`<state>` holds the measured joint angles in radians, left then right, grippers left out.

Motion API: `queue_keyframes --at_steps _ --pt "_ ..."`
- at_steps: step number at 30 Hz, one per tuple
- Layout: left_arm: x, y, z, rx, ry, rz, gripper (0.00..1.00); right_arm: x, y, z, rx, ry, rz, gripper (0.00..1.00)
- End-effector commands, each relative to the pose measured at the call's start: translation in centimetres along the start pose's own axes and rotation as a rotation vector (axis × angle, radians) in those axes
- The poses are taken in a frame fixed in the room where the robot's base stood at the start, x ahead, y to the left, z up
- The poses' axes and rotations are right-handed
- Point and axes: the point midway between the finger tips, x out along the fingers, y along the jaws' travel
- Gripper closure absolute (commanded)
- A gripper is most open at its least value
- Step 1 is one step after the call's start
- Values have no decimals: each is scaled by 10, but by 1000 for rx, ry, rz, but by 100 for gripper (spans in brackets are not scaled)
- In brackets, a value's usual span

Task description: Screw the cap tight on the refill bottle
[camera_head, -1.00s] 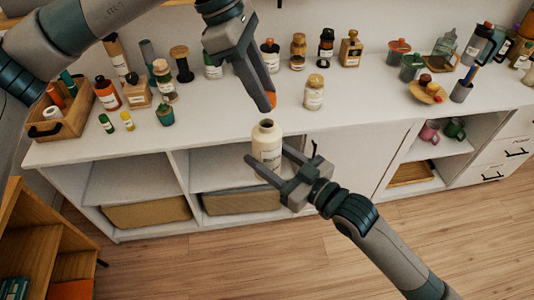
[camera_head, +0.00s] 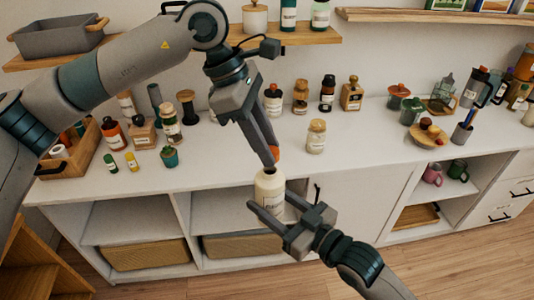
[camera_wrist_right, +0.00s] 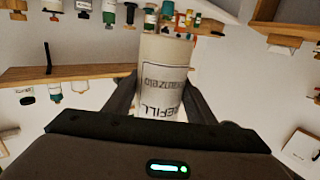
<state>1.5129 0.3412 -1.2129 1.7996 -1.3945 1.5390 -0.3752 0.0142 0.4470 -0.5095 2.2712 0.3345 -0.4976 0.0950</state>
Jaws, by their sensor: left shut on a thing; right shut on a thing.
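The cream refill bottle (camera_head: 269,190) is upright in front of the cabinet edge, with my right gripper (camera_head: 274,211) shut around it. In the right wrist view the bottle (camera_wrist_right: 165,80) is between the two fingers, its REFILL label upside down.
The white cabinet top (camera_head: 235,160) carries several bottles and jars along the back. A jar with a tan lid (camera_head: 316,137) stands nearest to my grippers. Open shelves lie below.

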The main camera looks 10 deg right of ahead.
Motion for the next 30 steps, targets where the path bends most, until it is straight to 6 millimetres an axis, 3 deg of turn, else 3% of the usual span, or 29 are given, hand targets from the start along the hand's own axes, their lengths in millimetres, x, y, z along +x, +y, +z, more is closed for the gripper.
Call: queue_keyframes --at_steps 30 --pt "16 0 -7 1 0 0 92 0 0 -1 0 2 0 90"
